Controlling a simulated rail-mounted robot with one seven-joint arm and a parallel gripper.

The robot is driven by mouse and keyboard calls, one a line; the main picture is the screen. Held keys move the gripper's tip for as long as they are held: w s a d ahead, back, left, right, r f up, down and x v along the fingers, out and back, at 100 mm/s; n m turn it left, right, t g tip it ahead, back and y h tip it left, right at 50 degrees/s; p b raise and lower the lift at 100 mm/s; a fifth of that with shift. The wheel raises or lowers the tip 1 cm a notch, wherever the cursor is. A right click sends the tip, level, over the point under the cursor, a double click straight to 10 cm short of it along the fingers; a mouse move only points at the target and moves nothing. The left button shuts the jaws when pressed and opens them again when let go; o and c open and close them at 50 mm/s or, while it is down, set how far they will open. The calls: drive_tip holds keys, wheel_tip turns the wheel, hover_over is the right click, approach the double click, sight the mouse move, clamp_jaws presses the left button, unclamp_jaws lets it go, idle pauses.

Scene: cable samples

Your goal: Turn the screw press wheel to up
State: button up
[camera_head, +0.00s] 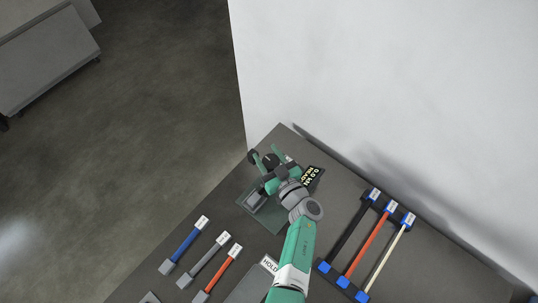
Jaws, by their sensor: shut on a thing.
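The screw press (255,199) stands near the far corner of the bench, on a dark green base. Part of its dark wheel (253,157) shows beyond my arm. My gripper (265,168) is at the top of the press, at the wheel, and is shut on it. My green and grey wrist covers most of the press, so the fingertips and the wheel's exact position are hard to make out.
A black readout sign (313,175) stands right of the press. A rack of black, orange and white cables (366,242) lies at right. Blue, grey and orange cable samples (187,246) lie at left. A panel marked HOLD (268,264) is in front. A white wall (400,100) rises behind.

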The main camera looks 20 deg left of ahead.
drive_tip(key=o, duration=1)
drive_tip(key=shift+c, duration=0.2)
drive_tip(key=shift+s, duration=0.1)
drive_tip(key=p+v, duration=0.2)
drive_tip(key=v, duration=0.5)
drive_tip(key=shift+d+r+p, duration=0.1)
drive_tip(key=shift+r+p, duration=0.05)
drive_tip(key=shift+p, duration=0.2)
drive_tip(key=shift+s+d, duration=0.2)
